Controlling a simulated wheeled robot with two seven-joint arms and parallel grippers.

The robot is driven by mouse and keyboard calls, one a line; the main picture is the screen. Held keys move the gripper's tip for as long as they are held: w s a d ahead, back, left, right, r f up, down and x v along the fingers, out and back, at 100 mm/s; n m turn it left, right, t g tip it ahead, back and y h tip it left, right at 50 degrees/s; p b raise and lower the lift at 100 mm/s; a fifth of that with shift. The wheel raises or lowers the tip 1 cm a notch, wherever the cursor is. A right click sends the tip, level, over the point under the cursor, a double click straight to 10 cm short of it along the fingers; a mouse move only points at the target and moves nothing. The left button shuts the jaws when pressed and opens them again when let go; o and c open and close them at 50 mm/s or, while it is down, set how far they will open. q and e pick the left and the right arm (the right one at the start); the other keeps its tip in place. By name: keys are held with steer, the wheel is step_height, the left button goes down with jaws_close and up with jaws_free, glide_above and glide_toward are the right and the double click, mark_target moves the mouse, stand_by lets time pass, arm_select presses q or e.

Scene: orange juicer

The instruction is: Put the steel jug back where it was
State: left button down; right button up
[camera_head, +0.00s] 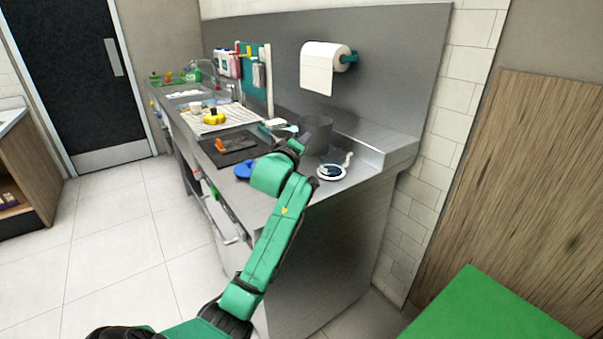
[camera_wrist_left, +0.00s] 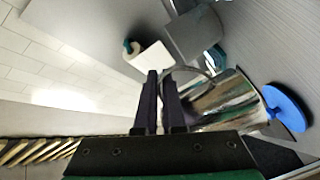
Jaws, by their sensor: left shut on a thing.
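The steel jug (camera_wrist_left: 226,103) is shiny and shows large beside the fingers in the left wrist view. My left gripper (camera_wrist_left: 160,98) is shut at the jug's near side, on what seems to be its handle or rim edge; the exact contact is hard to see. In the head view my left gripper (camera_head: 303,139) is over the right part of the steel counter, and my green arm and hand hide most or all of the jug there. My right gripper is not in view.
A grey container (camera_head: 319,131) stands behind my gripper, below the paper roll (camera_head: 319,69). A white round device (camera_head: 331,171) lies near the counter's right end. A blue disc (camera_head: 243,168) and black mat (camera_head: 238,149) lie left. Bare counter (camera_head: 362,154) shows at right.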

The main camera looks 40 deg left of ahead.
arm_select(q)
step_height(320, 180, down, 9)
steer(key=shift+r, duration=0.1)
steer(key=shift+f+b, duration=0.2)
steer(key=shift+b, duration=0.1)
steer(key=c, duration=1)
jaws_free()
steer(key=shift+r, duration=0.15)
steer(key=shift+s+r, duration=0.1)
steer(key=v, duration=1.2)
steer(key=shift+b, duration=0.35)
